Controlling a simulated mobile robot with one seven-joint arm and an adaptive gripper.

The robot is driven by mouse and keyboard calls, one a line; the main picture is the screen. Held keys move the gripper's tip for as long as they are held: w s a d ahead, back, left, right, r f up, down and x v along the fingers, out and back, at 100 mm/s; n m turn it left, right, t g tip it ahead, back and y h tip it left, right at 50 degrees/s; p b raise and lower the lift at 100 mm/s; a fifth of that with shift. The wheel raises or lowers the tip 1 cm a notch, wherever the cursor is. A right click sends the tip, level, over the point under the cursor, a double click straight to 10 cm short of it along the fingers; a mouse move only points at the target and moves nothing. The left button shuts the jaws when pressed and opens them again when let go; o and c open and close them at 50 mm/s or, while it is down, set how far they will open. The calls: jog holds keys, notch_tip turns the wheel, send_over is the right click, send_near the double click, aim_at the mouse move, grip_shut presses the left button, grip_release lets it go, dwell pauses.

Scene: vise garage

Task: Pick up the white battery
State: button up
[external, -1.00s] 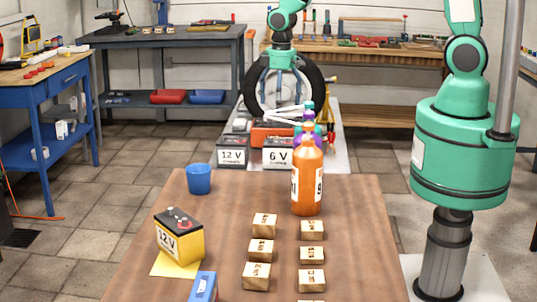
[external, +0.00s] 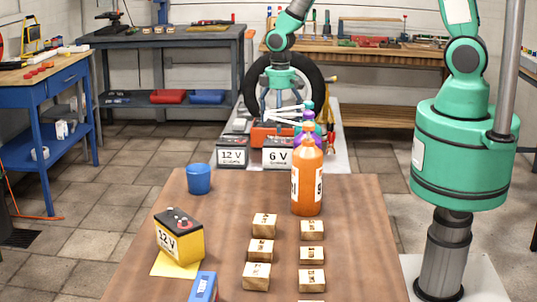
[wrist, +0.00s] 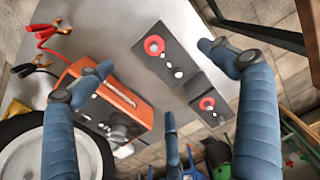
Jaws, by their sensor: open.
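Two batteries with white fronts and dark tops stand on the far light surface in the external view: the 12 V battery (external: 232,153) at left and the 6 V battery (external: 277,156) at right. The wrist view shows two dark battery tops with red terminal rings, a nearer one (wrist: 165,60) and another (wrist: 208,104); I cannot tell which is which. My gripper (wrist: 160,75) is open, its blue fingers spread above the batteries and holding nothing. In the external view my gripper (external: 281,105) hangs behind the batteries, partly hidden.
An orange charger (wrist: 122,95) with clamps lies beside the batteries, with a tire (wrist: 30,150) near it. Bottles (external: 307,180) stand close in front at right. The brown table (external: 220,220) holds a yellow 12 V battery (external: 179,238), a blue cup (external: 199,180) and wooden blocks.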

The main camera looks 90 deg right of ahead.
aim_at(279, 141)
jog(key=shift+f+b, duration=0.35)
jog(key=shift+f, duration=2.45)
jog(key=shift+f+b, duration=0.55)
jog(key=shift+f, duration=2.05)
jog(key=shift+c, duration=0.2)
jog(key=shift+w, duration=0.1)
jog(key=c, duration=2)
jog(key=shift+r, duration=0.15)
jog(key=shift+r+p, duration=0.35)
jog(key=shift+r, duration=1.05)
jog(key=s+a, duration=0.1)
jog(key=s, duration=0.4)
jog(key=s+a+r+p, duration=0.1)
jog(key=s+a, duration=0.1)
jog(key=s, duration=0.3)
jog(key=s+a+r, duration=0.1)
jog(key=s, duration=0.4)
jog(key=shift+s+a+p, duration=0.15)
jog(key=shift+a+p, duration=0.25)
